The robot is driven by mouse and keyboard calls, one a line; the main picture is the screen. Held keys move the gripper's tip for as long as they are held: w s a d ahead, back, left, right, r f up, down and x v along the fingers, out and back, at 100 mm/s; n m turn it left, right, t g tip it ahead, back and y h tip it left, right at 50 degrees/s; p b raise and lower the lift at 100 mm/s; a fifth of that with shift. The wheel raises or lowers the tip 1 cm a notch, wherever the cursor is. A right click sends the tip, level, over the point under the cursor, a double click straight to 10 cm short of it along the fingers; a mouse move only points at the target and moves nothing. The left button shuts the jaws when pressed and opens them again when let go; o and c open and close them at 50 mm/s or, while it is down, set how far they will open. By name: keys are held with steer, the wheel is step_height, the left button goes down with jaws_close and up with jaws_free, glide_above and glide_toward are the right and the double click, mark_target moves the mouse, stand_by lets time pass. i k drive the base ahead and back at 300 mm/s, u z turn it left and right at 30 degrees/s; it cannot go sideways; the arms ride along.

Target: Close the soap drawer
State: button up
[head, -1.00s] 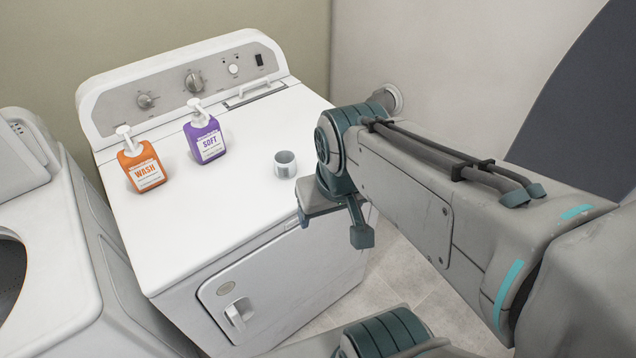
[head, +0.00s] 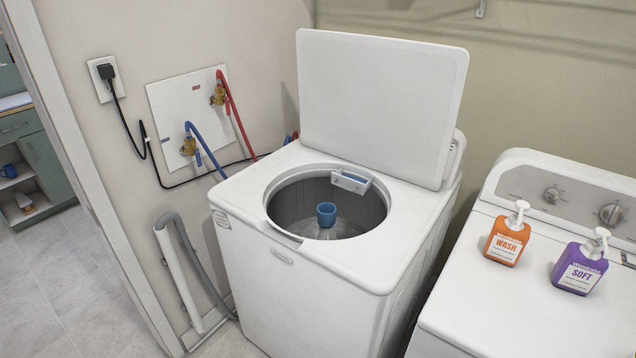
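The soap drawer (head: 351,181) is a small pale tray with a blue-grey inside at the back rim of the washer's tub opening. It sticks out over the tub, so it stands open. The white top-loading washer (head: 310,300) has its lid (head: 380,105) raised and leaning back. A blue agitator post (head: 326,214) stands in the grey tub. My gripper is not in the current head view.
A dryer (head: 480,310) stands at the right with an orange WASH bottle (head: 507,240) and a purple SOFT bottle (head: 580,267) on top. Floor (head: 60,280) at the left is clear.

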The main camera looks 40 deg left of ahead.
mark_target(348, 183)
steer(key=u, duration=3)
steer(key=i, duration=1.8)
steer(key=z, duration=2.65)
steer(key=i, duration=0.5)
steer(key=u, duration=0.1)
